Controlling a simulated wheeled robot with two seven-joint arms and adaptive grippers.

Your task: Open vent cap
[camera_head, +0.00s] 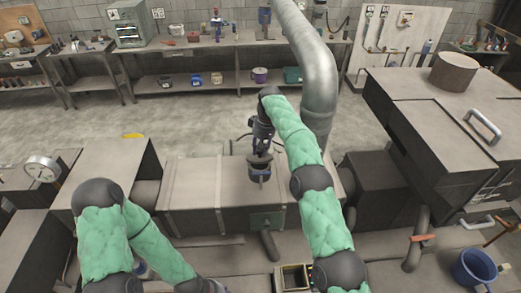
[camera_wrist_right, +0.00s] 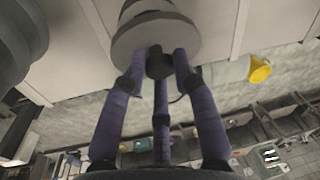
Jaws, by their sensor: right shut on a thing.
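The vent cap (camera_wrist_right: 150,38) shows in the right wrist view as a round grey disc with a dark knob (camera_wrist_right: 159,64) at its middle. My right gripper (camera_wrist_right: 160,72) has its purple fingers closed in around the knob, against the disc. In the head view my right gripper (camera_head: 260,163) points down at a small fitting on top of the long grey duct box (camera_head: 195,183). The fingers and wrist hide most of the cap there. The cap looks seated, though its underside is hidden.
A large silver pipe (camera_head: 317,75) rises just right of my right forearm. A dark machine (camera_head: 430,125) stands at the right and a blue bucket (camera_head: 474,268) at the lower right. A gauge (camera_head: 41,169) is at the left. Open floor lies behind the duct, before the workbenches.

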